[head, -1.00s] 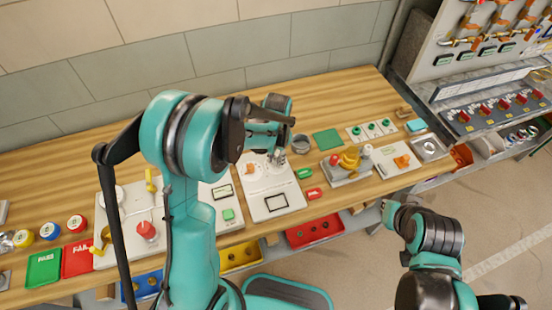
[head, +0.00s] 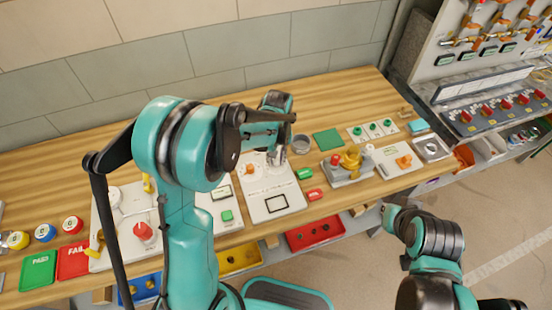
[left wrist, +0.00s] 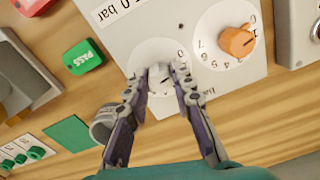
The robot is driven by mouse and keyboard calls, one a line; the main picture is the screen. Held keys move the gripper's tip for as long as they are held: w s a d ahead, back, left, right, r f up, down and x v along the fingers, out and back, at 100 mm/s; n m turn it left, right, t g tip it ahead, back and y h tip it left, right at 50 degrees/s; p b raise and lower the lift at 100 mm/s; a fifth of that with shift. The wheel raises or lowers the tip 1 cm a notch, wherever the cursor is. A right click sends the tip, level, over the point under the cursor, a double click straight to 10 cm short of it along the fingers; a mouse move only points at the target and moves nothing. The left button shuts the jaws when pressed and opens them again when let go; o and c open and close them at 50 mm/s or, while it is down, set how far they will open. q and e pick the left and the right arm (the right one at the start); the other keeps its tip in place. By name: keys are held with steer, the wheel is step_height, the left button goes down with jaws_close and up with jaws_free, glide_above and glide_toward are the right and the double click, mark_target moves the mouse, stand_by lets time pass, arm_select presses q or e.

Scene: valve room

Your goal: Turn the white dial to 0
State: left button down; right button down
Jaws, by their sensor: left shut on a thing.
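The white dial (left wrist: 160,78) sits on a round white scale on a pale panel (head: 262,190). In the left wrist view my left gripper (left wrist: 161,76) is shut on the dial, one finger on each side. A printed 0 shows just beside the fingertips. The fingers cover most of the dial, so I cannot tell where its mark points. In the head view my left gripper (head: 276,157) is over the far part of the panel and hides the dial. My right arm shows at the lower right, but its gripper cannot be made out.
An orange knob (left wrist: 238,42) with a numbered scale is beside the dial. A green PASS block (left wrist: 82,56) and a red block (head: 314,195) lie by the panel. A grey cup (head: 302,144) and green mat (head: 328,138) are close by. Bare wood lies behind the panel.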

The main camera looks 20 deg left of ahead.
arm_select(q)
steer(key=shift+n, duration=0.4)
steer(key=c, duration=1.3)
jaws_free()
step_height(320, 180, up, 12)
steer(key=shift+d, duration=0.15)
